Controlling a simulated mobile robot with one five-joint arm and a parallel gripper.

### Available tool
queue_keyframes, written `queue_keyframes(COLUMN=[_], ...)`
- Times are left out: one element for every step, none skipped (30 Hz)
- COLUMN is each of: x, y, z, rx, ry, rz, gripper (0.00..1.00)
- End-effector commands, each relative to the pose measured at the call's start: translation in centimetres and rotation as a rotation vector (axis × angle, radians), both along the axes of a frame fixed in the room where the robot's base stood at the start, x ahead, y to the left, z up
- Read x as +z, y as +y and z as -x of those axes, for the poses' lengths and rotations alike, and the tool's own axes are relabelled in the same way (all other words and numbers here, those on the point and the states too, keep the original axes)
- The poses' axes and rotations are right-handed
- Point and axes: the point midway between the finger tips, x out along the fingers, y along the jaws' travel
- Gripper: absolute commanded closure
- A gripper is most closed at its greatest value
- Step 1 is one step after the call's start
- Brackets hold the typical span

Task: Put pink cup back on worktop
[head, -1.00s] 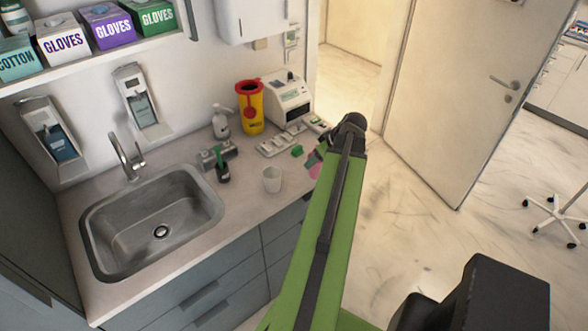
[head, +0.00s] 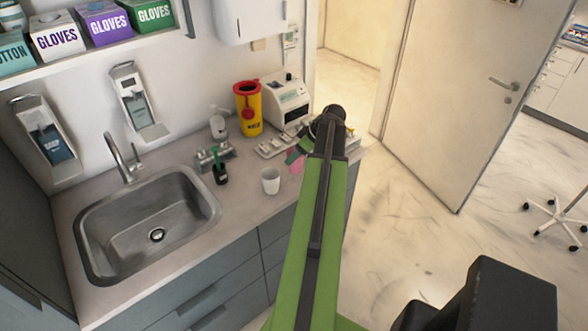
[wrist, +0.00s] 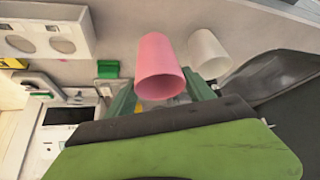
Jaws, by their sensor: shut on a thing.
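The pink cup (wrist: 160,62) is held between the green fingers of my gripper (wrist: 160,94) in the wrist view, with its open rim facing the camera. In the head view a small part of the pink cup (head: 297,166) shows beside my gripper (head: 298,154), at the right end of the worktop (head: 240,205). My arm hides much of this spot. I cannot tell whether the cup touches the worktop. A white cup (head: 271,181) stands on the worktop left of the pink one and also shows in the wrist view (wrist: 208,50).
The sink (head: 150,225) takes up the worktop's left part. A dark bottle (head: 221,174), a rack, a yellow sharps bin (head: 249,108) and a white device (head: 288,102) stand behind. The worktop between sink and white cup is bare. An open door (head: 450,100) is at the right.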

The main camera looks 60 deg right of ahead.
Motion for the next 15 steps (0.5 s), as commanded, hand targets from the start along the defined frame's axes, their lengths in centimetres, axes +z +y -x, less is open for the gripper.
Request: queue_keyframes(x=[-0.5,-0.5,-0.5,-0.4,-0.4,-0.4,-0.6,-0.9,-1.5,-2.0,-2.6,-3.3,-3.9,-4.3,-4.7], y=[-0.2,-0.2,-0.2,-0.2,-0.2,-0.2,-0.2,-0.2,-0.2,-0.2,-0.2,-0.2,-0.2,-0.2,-0.1], z=[-0.5,-0.6,-0.7,-0.8,-0.8,-0.8,-0.7,-0.7,-0.7,-0.7,-0.7,-0.7,-0.7,-0.7,-0.7], rx=[0.0,0.0,0.0,0.0,0.0,0.0,0.0,0.0,0.0,0.0,0.0,0.0,0.001,0.001,0.001], ry=[0.0,0.0,0.0,0.0,0.0,0.0,0.0,0.0,0.0,0.0,0.0,0.0,0.0,0.0,0.0], rz=[0.0,0.0,0.0,0.0,0.0,0.0,0.0,0.0,0.0,0.0,0.0,0.0,0.001,0.001,0.001], gripper=[0.87,0.87,0.87,0.87,0.87,0.87,0.87,0.87,0.87,0.87,0.87,0.87,0.87,0.87,0.87])
